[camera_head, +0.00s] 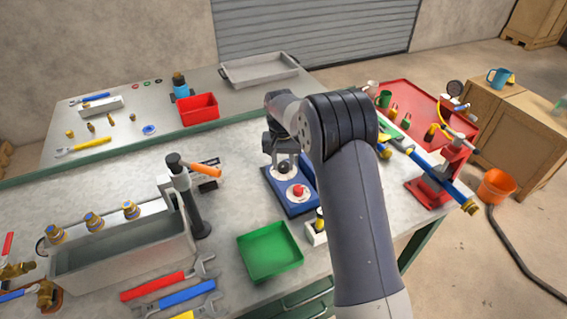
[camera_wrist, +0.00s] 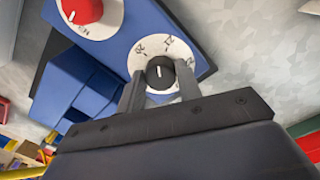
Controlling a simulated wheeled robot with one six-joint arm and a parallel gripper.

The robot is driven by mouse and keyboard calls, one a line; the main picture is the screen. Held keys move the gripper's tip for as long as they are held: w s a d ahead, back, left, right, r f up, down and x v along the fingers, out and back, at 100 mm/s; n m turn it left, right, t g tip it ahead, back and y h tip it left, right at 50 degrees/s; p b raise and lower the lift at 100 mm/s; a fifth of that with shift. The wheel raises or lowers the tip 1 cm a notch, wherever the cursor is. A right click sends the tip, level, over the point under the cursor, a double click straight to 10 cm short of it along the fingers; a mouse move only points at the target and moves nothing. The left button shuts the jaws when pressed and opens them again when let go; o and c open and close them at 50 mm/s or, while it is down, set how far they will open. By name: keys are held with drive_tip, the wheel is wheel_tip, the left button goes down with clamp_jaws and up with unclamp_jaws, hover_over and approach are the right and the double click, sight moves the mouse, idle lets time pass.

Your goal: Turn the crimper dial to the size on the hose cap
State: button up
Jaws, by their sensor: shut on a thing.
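The crimper is a blue box (camera_head: 288,208) on the bench; its blue face also shows in the wrist view (camera_wrist: 115,48). A black dial knob (camera_wrist: 160,72) with a white pointer line sits on a white number plate (camera_wrist: 150,47). The pointer aims roughly at the top of the wrist view, between printed numbers too small to read surely. My gripper (camera_wrist: 160,88) is shut on the black knob, one finger each side; in the head view my gripper (camera_head: 283,158) is over the crimper. A blue hose (camera_head: 428,164) lies at the right; no size on a cap is readable.
A red knob (camera_wrist: 82,10) sits beside the dial on the crimper. A red stand (camera_head: 445,178) is at the right. My arm hides part of the bench.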

sight(282, 165)
drive_tip(key=shift+m, duration=1.9)
drive_tip(key=shift+w, duration=0.1)
drive_tip(key=o, duration=1)
drive_tip(key=shift+c, duration=0.2)
drive_tip(key=shift+r, duration=0.1)
wheel_tip(282, 165, up, 11)
drive_tip(key=b, duration=0.1)
drive_tip(key=shift+a, duration=0.2)
drive_tip(key=shift+f, duration=0.2)
wheel_tip(282, 165, down, 11)
drive_tip(key=shift+d+r+p, duration=0.1)
drive_tip(key=shift+d+p, duration=0.05)
drive_tip(key=shift+p, duration=0.3)
